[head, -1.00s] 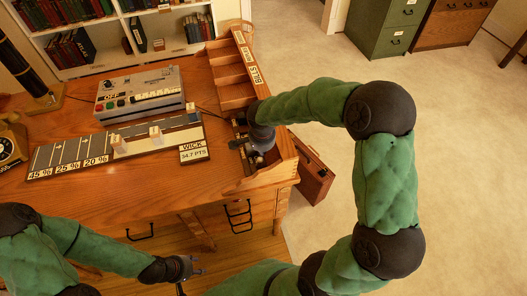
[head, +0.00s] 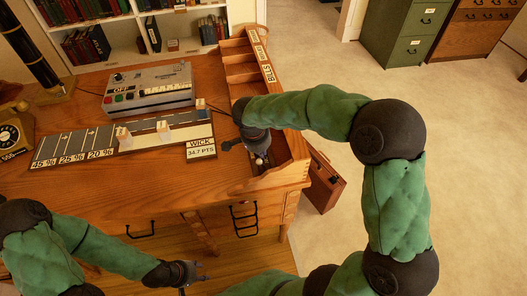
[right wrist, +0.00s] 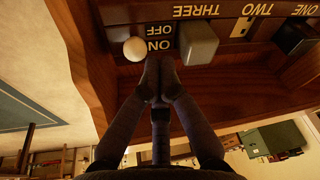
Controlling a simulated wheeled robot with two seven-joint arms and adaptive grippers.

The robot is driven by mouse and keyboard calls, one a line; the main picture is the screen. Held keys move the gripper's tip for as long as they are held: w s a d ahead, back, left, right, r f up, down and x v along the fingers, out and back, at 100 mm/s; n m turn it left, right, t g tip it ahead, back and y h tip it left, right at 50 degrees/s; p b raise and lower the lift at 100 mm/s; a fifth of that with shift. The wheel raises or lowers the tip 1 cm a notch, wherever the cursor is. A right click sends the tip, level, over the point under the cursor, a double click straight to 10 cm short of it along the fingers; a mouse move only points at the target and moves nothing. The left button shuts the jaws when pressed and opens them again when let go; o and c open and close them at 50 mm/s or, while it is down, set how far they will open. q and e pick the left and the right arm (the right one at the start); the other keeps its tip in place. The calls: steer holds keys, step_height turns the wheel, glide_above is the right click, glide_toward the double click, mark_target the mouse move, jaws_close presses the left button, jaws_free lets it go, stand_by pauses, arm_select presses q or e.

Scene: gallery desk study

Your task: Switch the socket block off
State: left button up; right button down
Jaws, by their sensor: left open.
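The socket block shows upside down at the top of the right wrist view (right wrist: 255,15), with ONE, TWO and THREE labels. Its white ball knob (right wrist: 137,48) sits beside the OFF/ON label (right wrist: 160,38), level with ON. My right gripper (right wrist: 158,62) is shut and empty, its fingertips together in front of the ON label, just beside the knob. Whether they touch anything I cannot tell. In the head view my right gripper hides most of the block in the desk's right side; a small white knob (head: 260,161) shows below it. My left gripper (head: 192,272) is open and empty before the desk.
A wooden organiser (head: 237,60) with a BILLS label runs behind the block, and the desk's raised right edge (head: 285,168) stands close to my right arm. A grey device (head: 150,90) and a slider board (head: 75,150) lie left. The desk's front (head: 100,200) is clear.

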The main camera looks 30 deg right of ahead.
steer(key=shift+r, duration=0.15)
steer(key=shift+r+p, duration=0.35)
steer(key=shift+r, duration=0.4)
arm_select(q)
steer(key=shift+r, duration=0.35)
steer(key=shift+a, duration=0.1)
arm_select(e)
steer(key=shift+w+r, duration=0.1)
